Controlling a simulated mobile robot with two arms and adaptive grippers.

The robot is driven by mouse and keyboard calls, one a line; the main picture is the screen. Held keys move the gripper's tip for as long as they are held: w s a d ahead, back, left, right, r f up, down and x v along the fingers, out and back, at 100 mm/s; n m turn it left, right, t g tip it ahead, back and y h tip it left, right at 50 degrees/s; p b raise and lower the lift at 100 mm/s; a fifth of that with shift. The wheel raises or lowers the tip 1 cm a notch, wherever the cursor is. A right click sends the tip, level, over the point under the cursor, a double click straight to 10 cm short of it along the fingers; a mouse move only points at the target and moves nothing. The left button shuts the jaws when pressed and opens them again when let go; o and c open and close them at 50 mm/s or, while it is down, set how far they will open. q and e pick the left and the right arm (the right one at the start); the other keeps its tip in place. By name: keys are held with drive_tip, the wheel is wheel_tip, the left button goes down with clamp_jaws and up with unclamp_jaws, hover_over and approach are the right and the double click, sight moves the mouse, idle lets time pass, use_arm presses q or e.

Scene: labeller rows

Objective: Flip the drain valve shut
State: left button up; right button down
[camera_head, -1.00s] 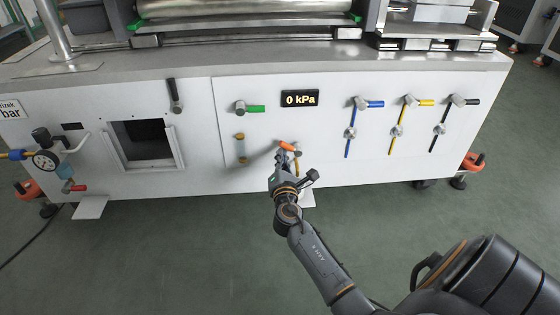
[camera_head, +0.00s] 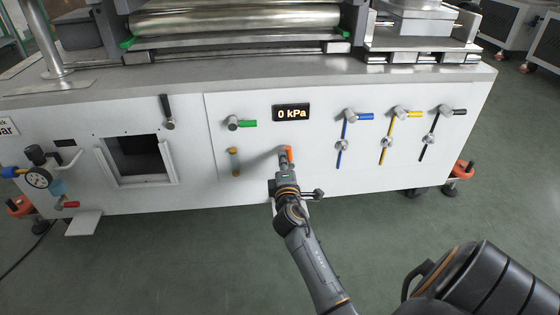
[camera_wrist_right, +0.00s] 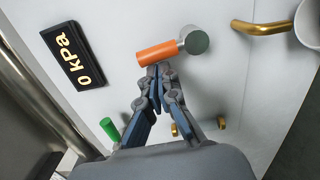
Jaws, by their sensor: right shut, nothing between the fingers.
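The valve with an orange handle (camera_head: 289,154) sits low on the white front panel, below the pressure display. Its handle stands about upright in the head view. In the right wrist view the orange handle (camera_wrist_right: 159,54) runs out from a round grey hub (camera_wrist_right: 196,42). My right gripper (camera_wrist_right: 157,68) is shut and empty, its fingertips right at the side of the handle; whether they touch it I cannot tell. In the head view my right gripper (camera_head: 286,174) is just below the handle and partly covers the valve. My left gripper is out of view.
The display (camera_head: 292,113) reads 0 kPa. A green-handled valve (camera_head: 240,124) is left of it; blue (camera_head: 358,116), yellow (camera_head: 404,113) and black (camera_head: 446,112) handles are to the right. A brass-coloured bar (camera_wrist_right: 262,27) shows near the valve. The floor in front is clear.

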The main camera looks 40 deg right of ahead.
drive_tip(key=shift+s+d+r+m, duration=0.1)
drive_tip(key=shift+d+r+m, duration=0.1)
drive_tip(key=shift+m, duration=0.3)
drive_tip(key=shift+f, duration=0.1)
idle(0.4)
